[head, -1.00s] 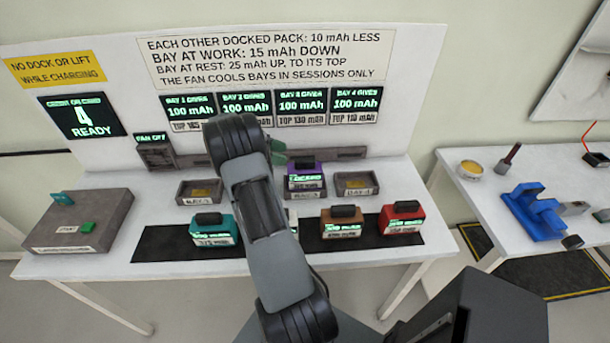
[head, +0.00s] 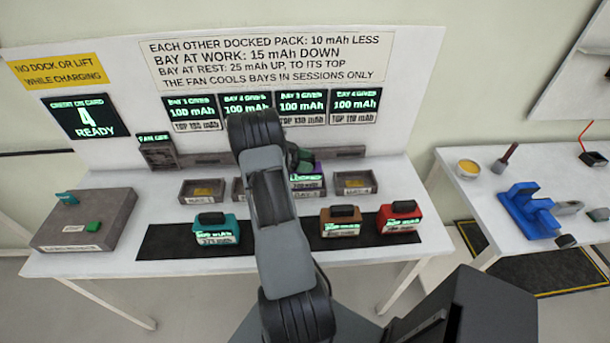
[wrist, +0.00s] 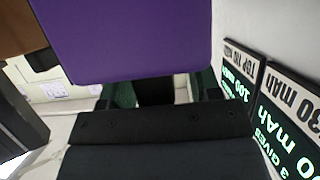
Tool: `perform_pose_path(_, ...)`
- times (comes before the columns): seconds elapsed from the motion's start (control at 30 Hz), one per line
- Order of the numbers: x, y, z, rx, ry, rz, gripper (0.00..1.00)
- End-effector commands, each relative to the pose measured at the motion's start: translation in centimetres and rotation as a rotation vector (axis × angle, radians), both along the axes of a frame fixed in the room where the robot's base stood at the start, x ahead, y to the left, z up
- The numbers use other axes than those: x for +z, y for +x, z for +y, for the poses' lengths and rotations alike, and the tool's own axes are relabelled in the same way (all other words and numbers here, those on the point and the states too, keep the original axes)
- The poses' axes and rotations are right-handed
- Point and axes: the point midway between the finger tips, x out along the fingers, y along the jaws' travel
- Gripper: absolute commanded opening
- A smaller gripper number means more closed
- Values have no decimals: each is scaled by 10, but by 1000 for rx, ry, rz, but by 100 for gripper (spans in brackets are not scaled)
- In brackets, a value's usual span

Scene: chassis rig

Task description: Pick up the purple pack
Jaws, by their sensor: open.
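The purple pack (head: 308,182) sits in the third bay from the left, with a green readout on its front. My arm and gripper hide its left part and top in the head view. In the wrist view the purple pack (wrist: 130,38) is very close and fills the upper middle. My gripper (head: 298,158) is at the top of the pack. In the wrist view my gripper (wrist: 158,92) has its green fingers apart, with a dark part, seemingly the pack's handle, between them. Contact cannot be told.
Teal (head: 215,232), brown (head: 341,222) and red (head: 399,217) packs stand on the black mat (head: 165,242) in front. Bays (head: 202,191) and (head: 354,184), the outer bays, look empty. A grey box (head: 85,220) is at left. The sign board stands close behind.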

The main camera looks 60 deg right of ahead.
Motion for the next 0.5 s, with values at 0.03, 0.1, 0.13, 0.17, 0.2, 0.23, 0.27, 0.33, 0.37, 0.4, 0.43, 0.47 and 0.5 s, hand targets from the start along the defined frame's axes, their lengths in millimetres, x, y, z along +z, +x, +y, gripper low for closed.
perform_pose_path(0.03, 0, 0, 0, 0, 0, 0, 57)
perform_pose_path(0.1, 0, 0, 0, 0, 0, 0, 57)
perform_pose_path(0.13, 0, 0, 0, 0, 0, 0, 57)
perform_pose_path(0.17, 0, 0, 0, 0, 0, 0, 56)
perform_pose_path(0.2, 0, 0, 0, 0, 0, 0, 52)
perform_pose_path(0.23, 0, 0, 0, 0, 0, 0, 49)
perform_pose_path(0.27, 0, 0, 0, 0, 0, 0, 46)
perform_pose_path(0.33, 0, 0, 0, 0, 0, 0, 39)
perform_pose_path(0.37, 0, 0, 0, 0, 0, 0, 36)
perform_pose_path(0.4, 0, 0, 0, 0, 0, 0, 33)
perform_pose_path(0.43, 0, 0, 0, 0, 0, 0, 30)
perform_pose_path(0.47, 0, 0, 0, 1, 0, 0, 27)
perform_pose_path(0.5, 0, 0, 0, 0, 0, 0, 23)
